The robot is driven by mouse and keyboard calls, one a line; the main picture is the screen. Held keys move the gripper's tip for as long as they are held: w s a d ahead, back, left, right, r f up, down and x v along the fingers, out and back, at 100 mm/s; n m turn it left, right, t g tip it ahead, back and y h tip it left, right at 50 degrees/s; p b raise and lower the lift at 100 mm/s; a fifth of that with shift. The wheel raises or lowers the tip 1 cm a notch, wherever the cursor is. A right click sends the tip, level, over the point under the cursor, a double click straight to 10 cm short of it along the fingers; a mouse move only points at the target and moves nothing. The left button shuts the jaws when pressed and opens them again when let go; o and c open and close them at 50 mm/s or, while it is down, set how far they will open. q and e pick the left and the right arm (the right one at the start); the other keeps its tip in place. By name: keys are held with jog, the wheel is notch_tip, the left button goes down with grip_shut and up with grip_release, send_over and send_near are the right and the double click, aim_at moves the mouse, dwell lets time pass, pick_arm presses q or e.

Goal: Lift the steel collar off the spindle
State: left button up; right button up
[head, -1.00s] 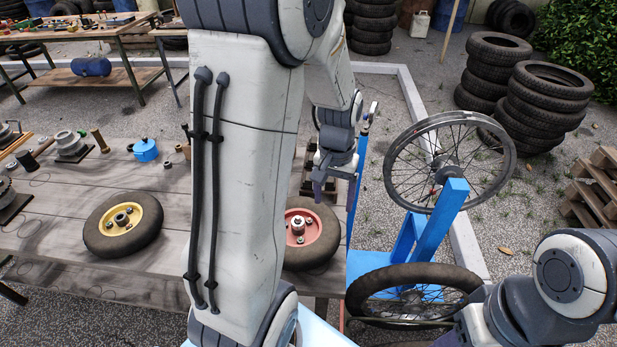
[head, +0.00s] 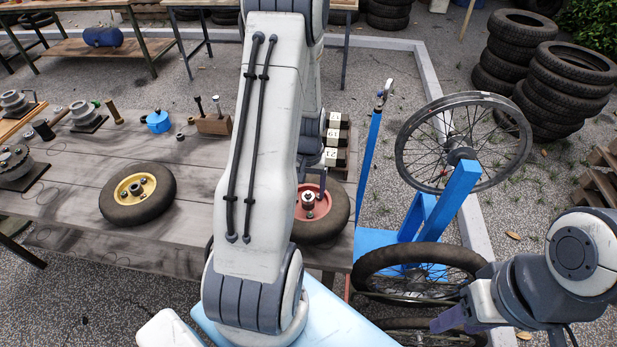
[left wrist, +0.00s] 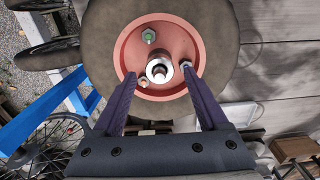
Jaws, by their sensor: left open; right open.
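A steel collar (head: 308,200) sits on the spindle at the middle of a red wheel hub (head: 322,197) with a dark tyre, lying flat on the table. In the left wrist view the collar (left wrist: 159,69) shows as a bright ring around the spindle end, with nuts on the red hub around it. My left gripper (left wrist: 159,77) is open, its two purple fingers on either side of the collar in the picture; I cannot tell whether they touch it. In the head view my left arm partly hides the wheel. My right gripper (head: 450,318) is open and empty, at the lower right.
A yellow-hubbed wheel (head: 137,193) lies left on the grey table (head: 75,180). Numbered blocks (head: 335,140), a blue pot (head: 158,122) and a wooden block with upright pins (head: 214,124) stand behind. A blue stand (head: 450,200) with a spoked wheel is to the right.

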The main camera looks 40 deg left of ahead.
pick_arm(q)
jog(key=shift+f, duration=0.5)
grip_shut()
jog(key=c, duration=1.1)
grip_release()
grip_shut()
jog(key=shift+r+p, duration=1.9)
jog(key=shift+r, duration=0.25)
